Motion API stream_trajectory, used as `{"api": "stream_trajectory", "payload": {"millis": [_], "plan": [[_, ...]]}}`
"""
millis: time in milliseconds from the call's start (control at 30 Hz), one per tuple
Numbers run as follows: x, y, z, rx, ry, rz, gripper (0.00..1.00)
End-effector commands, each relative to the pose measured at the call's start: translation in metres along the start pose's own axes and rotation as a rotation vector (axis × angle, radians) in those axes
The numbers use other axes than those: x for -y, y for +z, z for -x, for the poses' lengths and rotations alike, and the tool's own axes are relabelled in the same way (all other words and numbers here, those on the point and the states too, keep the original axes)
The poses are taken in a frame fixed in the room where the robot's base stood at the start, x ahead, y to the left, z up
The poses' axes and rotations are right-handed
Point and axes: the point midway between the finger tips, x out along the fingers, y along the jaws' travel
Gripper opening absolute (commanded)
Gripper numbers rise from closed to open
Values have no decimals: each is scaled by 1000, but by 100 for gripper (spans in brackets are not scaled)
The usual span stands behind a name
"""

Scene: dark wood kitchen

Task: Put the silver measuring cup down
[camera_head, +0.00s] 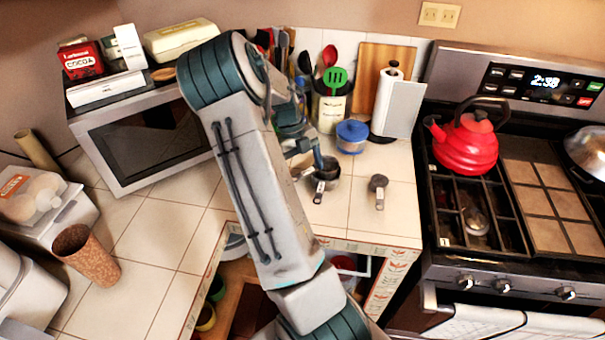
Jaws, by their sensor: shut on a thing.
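A silver measuring cup (329,168) is at my gripper (311,165), over the white tiled counter to the left of the stove. Its short handle points down toward the front of the picture. My gripper is shut on this cup, but my arm hides much of the fingers. I cannot tell whether the cup touches the counter. A second, smaller grey measuring cup (378,184) lies on the tiles to the right, apart from my gripper.
A red kettle (466,143) sits on the stove at right. A microwave (143,140) stands at left. Bare tiles (355,215) lie near the counter's front edge.

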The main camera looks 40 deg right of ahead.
Motion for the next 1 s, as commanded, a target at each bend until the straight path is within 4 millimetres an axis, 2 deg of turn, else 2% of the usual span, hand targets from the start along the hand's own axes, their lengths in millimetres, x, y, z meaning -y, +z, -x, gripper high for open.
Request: {"api": "stream_trajectory", "payload": {"millis": [200,433,467,500,767,867,1000], "plan": [[0,9,-25,-2,0,0,52],[0,11,-28,-1,0,1,52],[0,11,-28,-1,0,1,94],[0,11,-28,-1,0,1,100],[0,11,-26,0,-1,1,100],[0,12,-18,2,-2,1,100],[0,13,6,4,-3,1,100]]}}
